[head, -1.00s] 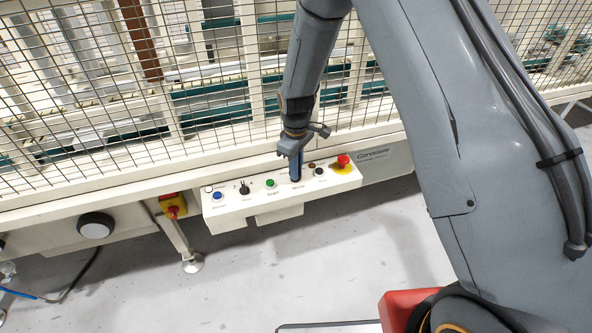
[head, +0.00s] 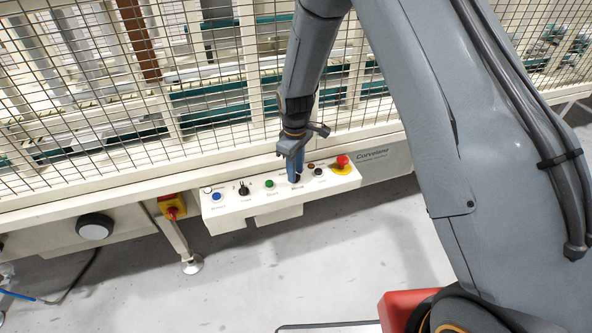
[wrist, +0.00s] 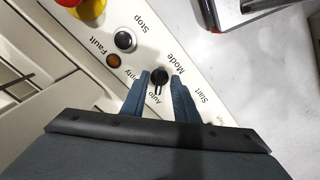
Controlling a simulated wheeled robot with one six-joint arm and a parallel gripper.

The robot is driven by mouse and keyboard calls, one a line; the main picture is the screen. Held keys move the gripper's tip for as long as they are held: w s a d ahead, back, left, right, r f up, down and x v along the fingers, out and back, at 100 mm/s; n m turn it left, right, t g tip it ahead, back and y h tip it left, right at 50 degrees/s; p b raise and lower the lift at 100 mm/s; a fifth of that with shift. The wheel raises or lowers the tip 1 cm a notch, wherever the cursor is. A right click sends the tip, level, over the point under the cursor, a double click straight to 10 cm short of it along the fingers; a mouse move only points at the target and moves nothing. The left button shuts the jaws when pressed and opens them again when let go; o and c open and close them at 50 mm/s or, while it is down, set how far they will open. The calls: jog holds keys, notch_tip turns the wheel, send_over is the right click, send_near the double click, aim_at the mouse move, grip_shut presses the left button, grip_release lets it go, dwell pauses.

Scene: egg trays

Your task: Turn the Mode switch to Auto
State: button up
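The Mode switch (wrist: 158,77) is a black rotary knob on the cream control panel (head: 222,221), seen in the wrist view just above the printed word Auto. A small light mark shows on its lower part, on the Auto side. My gripper (wrist: 161,79) has its two blue fingers apart, one on each side of the knob; I cannot tell whether they touch it. In the head view my gripper (head: 294,171) points down at the panel and hides most of the switch.
Close by are the black Stop button (wrist: 125,40), orange Fault lamp (wrist: 113,61) and red emergency stop (head: 342,161). A green button (head: 269,184), black switch (head: 244,189) and blue button (head: 217,197) lie left.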

jog(key=shift+d+r+b, duration=0.1)
jog(key=shift+r+b, duration=0.6)
jog(key=shift+r, duration=3.15)
